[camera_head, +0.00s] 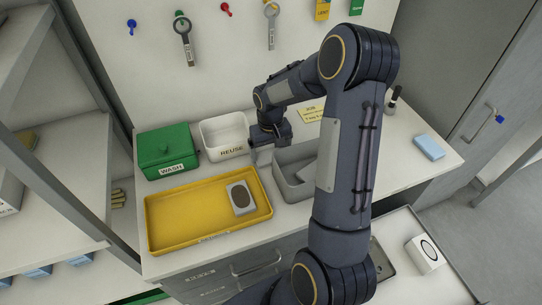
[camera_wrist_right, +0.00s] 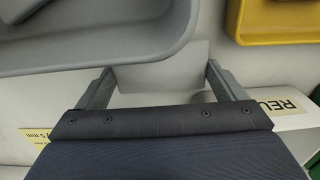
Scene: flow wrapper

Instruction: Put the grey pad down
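The grey pad (camera_wrist_right: 165,76) is a plain flat piece between the two fingers of my right gripper (camera_wrist_right: 160,70) in the right wrist view. The fingers are wide apart, and the pad spans from one to the other with no clear gap. Its far left part is hidden behind the grey bin's rim. In the head view my right gripper (camera_head: 271,150) points down at the counter, between the white REUSE bin (camera_head: 222,135) and the grey bin (camera_head: 290,185). The pad is hard to make out there. My left gripper is not in view.
A yellow tray (camera_head: 175,238) holding a grey item with a dark oval (camera_head: 241,197) lies at the front left. A green WASH box (camera_head: 165,152) stands behind it. A light blue block (camera_head: 430,147) lies at the right of the counter. My right arm hides part of the grey bin.

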